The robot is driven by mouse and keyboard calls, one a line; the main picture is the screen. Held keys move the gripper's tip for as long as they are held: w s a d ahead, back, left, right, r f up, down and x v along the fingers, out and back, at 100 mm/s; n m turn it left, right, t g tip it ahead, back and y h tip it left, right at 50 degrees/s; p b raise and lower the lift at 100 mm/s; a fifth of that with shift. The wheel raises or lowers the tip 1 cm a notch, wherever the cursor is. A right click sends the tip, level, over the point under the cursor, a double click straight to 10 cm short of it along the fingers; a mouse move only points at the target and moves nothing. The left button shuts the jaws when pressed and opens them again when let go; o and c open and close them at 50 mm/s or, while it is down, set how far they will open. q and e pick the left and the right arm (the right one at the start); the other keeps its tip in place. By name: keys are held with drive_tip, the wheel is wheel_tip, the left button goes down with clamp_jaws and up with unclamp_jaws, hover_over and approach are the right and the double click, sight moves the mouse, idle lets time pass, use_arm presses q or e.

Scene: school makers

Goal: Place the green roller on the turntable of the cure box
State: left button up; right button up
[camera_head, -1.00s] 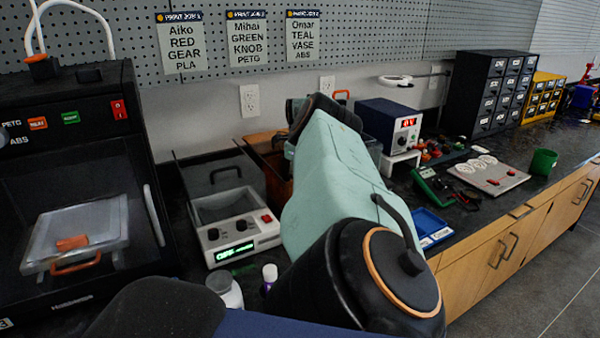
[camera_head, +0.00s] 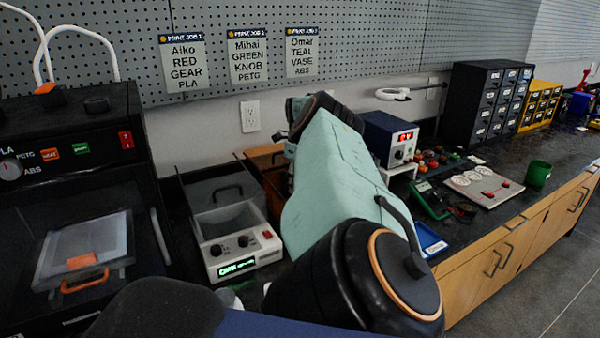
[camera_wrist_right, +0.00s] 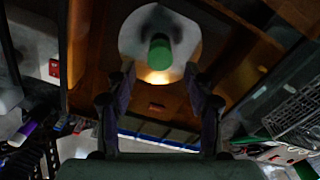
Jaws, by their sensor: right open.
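The green roller (camera_wrist_right: 159,52) shows in the right wrist view. It appears to stand on the pale round turntable (camera_wrist_right: 138,38), inside an amber-brown box (camera_wrist_right: 95,45) that I take as the cure box. The amber box also shows in the head view (camera_head: 268,163), partly behind my right arm. My right gripper (camera_wrist_right: 160,72) is open, with its two fingers on either side and just short of the roller; I see no finger touching it. In the head view my right arm hides this gripper, the roller and the turntable. My left gripper is in neither view.
A white unit (camera_head: 240,256) with a lit green display and an open basin stands left of my right arm. A black printer (camera_head: 75,140) stands at far left. A power supply (camera_head: 392,138), a green cup (camera_head: 538,173) and drawer cabinets (camera_head: 488,100) are to the right.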

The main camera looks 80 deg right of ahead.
wheel_tip(320, 180, up, 7)
drive_tip(key=p, duration=0.5)
drive_tip(key=shift+p, duration=0.4)
drive_tip(key=shift+f, duration=0.1)
